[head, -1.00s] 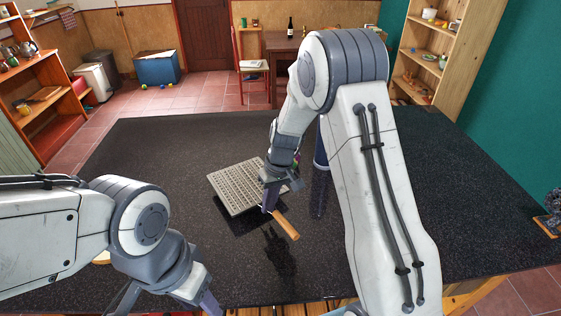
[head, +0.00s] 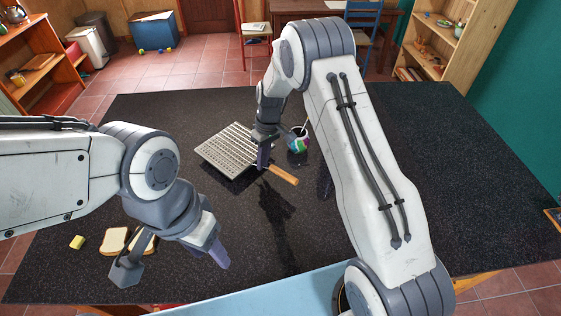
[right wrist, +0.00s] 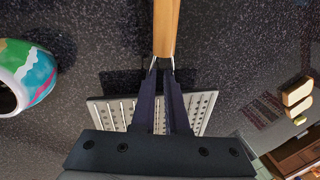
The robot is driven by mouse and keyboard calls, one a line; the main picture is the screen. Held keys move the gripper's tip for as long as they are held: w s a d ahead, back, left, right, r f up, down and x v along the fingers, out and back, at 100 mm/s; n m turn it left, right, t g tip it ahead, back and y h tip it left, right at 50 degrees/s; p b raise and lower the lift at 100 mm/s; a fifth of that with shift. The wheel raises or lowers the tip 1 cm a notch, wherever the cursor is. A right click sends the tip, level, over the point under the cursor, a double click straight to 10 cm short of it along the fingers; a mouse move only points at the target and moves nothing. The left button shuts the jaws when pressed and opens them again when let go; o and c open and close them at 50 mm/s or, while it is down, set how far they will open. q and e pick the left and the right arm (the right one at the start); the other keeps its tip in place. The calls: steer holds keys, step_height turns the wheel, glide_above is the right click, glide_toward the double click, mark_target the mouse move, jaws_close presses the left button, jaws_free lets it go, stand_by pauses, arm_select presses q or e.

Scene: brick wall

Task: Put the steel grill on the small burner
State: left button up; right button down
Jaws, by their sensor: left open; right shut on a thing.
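The steel grill (head: 228,150) is a square perforated plate with a wooden handle (head: 283,175). My right gripper (head: 263,163) is shut on the grill's metal shank near the handle; the right wrist view shows both fingers (right wrist: 163,75) closed there, the plate (right wrist: 110,108) behind them and the handle (right wrist: 166,28) beyond. The grill appears to hang a little above the black counter, with a dark shadow below it. My left gripper (head: 173,265) is open and empty, over the counter near the bread. I cannot make out the small burner in either view.
Two bread slices (head: 114,240) and a yellow block (head: 77,242) lie on the counter (head: 410,130) at the left. A colourful pot (head: 297,144) with a utensil stands just right of the grill. A light blue surface (head: 285,288) runs along the near edge. The counter's right side is clear.

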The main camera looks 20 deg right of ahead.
steer(key=d, duration=0.1)
steer(key=d+f+p, duration=0.1)
steer(key=d, duration=0.1)
steer(key=s+d+f+p, duration=0.1)
steer(key=shift+d+f, duration=0.45)
steer(key=shift+f, duration=0.15)
steer(key=c, duration=0.9)
jaws_free()
steer(key=shift+r, duration=0.1)
